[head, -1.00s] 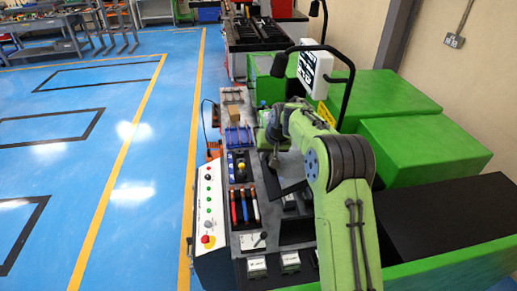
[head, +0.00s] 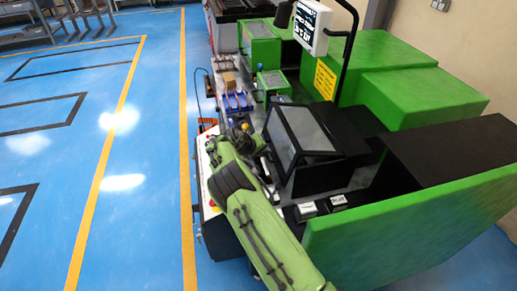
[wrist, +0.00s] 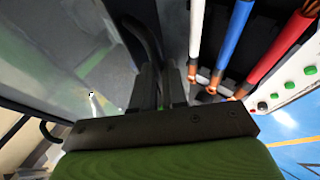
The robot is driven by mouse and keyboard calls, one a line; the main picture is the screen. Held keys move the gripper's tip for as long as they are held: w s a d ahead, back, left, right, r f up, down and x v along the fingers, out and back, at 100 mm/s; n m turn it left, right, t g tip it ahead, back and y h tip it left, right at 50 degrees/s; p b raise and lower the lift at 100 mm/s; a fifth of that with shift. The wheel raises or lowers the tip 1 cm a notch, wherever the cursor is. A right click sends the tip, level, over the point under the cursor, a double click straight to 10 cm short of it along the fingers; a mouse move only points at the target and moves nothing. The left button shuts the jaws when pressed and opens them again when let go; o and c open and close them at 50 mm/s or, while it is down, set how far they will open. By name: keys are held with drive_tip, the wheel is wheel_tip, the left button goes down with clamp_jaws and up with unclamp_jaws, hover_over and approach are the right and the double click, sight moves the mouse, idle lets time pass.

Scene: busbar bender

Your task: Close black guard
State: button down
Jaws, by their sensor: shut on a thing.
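The black guard (head: 303,130) is a black-framed panel with a grey see-through window. It stands tilted over the black machine body in the middle of the head view. In the wrist view its grey pane (wrist: 60,50) fills the upper left, with a curved black handle (wrist: 142,40) along its edge. My gripper (wrist: 163,75) has its two dark fingers close together on this handle. In the head view my arm reaches to the guard's left side, and the fingertips are too hidden to make out.
Copper-ended rods with white, blue and red sleeves (wrist: 234,35) lie close right of my fingers. A control panel with green buttons (wrist: 291,87) is beyond. Green housings (head: 400,75) stand right of the guard. Blue floor (head: 150,220) at left is open.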

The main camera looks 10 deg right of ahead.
drive_tip(key=shift+d+f+b, duration=0.2)
drive_tip(key=shift+f+b, duration=0.25)
drive_tip(key=shift+f, duration=0.35)
drive_tip(key=shift+d+f+b, duration=0.2)
drive_tip(key=shift+f+b, duration=0.2)
drive_tip(key=shift+f, duration=0.4)
drive_tip(key=c, duration=1.5)
unclamp_jaws()
drive_tip(key=shift+o, duration=0.2)
drive_tip(key=p+v, duration=0.1)
drive_tip(key=v, duration=1.4)
drive_tip(key=shift+a+r, duration=0.2)
drive_tip(key=shift+r, duration=0.15)
